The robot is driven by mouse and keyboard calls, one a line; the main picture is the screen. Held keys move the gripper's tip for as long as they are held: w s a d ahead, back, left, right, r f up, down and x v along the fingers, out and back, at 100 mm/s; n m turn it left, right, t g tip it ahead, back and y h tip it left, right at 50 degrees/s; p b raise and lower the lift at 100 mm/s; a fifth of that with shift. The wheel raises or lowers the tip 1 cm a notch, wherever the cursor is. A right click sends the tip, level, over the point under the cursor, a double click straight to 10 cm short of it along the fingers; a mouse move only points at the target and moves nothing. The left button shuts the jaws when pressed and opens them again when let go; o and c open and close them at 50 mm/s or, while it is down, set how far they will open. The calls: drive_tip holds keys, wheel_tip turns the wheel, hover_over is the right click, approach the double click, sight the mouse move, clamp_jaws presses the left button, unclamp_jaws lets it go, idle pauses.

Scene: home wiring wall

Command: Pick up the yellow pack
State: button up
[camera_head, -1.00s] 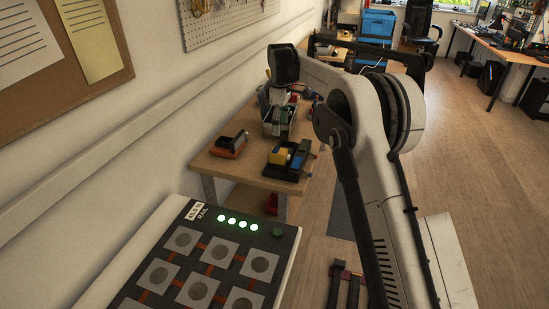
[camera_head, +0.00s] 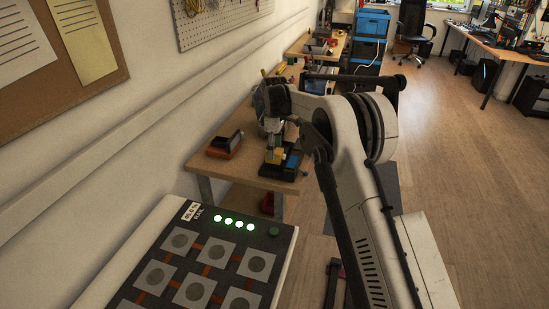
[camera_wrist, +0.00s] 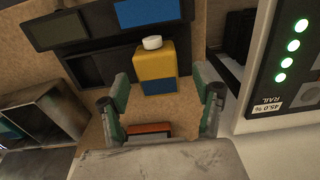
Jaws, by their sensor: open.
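The yellow pack (camera_wrist: 156,68) stands in the wrist view as a yellow block with a white round cap on top and a blue lower band. It is ahead of my gripper (camera_wrist: 162,105), in line with the gap between the two green-and-grey fingers. The fingers are apart, and nothing is between their tips. In the head view the yellow pack (camera_head: 274,157) shows only as a small yellow patch on the wooden bench, just below my gripper (camera_head: 277,148). My gripper and wrist partly hide it.
A dark tray or device with a blue panel (camera_wrist: 146,12) lies behind the pack. A black-and-orange box (camera_head: 224,145) sits to the left on the bench (camera_head: 236,173). A grey metal bin (camera_wrist: 50,115) is at left in the wrist view. A panel with green lights (camera_head: 234,222) stands nearer.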

wheel_tip(320, 180, down, 3)
drive_tip(key=shift+w+f, duration=0.15)
drive_tip(key=c, duration=1.5)
